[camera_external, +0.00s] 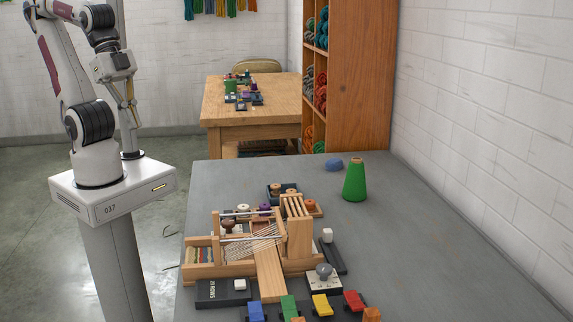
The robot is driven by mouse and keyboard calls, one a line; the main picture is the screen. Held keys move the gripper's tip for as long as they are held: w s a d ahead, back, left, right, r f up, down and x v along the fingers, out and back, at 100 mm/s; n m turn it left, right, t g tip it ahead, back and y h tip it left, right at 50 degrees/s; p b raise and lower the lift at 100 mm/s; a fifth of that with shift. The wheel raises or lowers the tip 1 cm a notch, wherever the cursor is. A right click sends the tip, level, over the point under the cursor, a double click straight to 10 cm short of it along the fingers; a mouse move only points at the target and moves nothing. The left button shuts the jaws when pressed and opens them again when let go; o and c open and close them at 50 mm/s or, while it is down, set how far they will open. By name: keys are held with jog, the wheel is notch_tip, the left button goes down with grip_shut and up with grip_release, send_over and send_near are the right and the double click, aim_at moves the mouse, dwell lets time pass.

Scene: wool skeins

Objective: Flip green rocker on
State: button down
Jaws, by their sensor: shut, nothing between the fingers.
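The green rocker (289,306) is at the front edge of the grey table, cut by the bottom of the picture. It stands in a row between a blue rocker (256,311) and a yellow rocker (322,305), with a red rocker (353,300) to the right. It looks tilted, but I cannot tell which way it is set. My gripper (134,122) hangs by my arm at the upper left, shut and empty. It is off the table and far from the rockers.
A wooden loom (268,278) stands just behind the rockers. A grey knob (324,271) on a light plate sits behind the yellow rocker. The grey table (440,260) is clear at right.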

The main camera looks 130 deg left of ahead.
jog(key=w+f+m+g+h, duration=0.1)
jog(key=w+f, duration=0.4)
jog(key=w, duration=0.7)
jog(key=w+a+f+m+g+h, duration=0.15)
jog(key=w+f, duration=0.35)
jog(key=w, duration=0.8)
jog(key=w+f+m+g+h, duration=0.1)
jog(key=w+f, duration=0.4)
jog(key=w, duration=0.7)
jog(key=w+d+r+m+t, duration=0.1)
jog(key=w+r+m+t, duration=0.1)
jog(key=w+m, duration=0.3)
jog(key=w, duration=0.3)
jog(key=shift+w+r, duration=0.15)
jog(key=shift+r, duration=0.25)
jog(key=shift+d+f+m, duration=0.1)
jog(key=shift+m, duration=0.25)
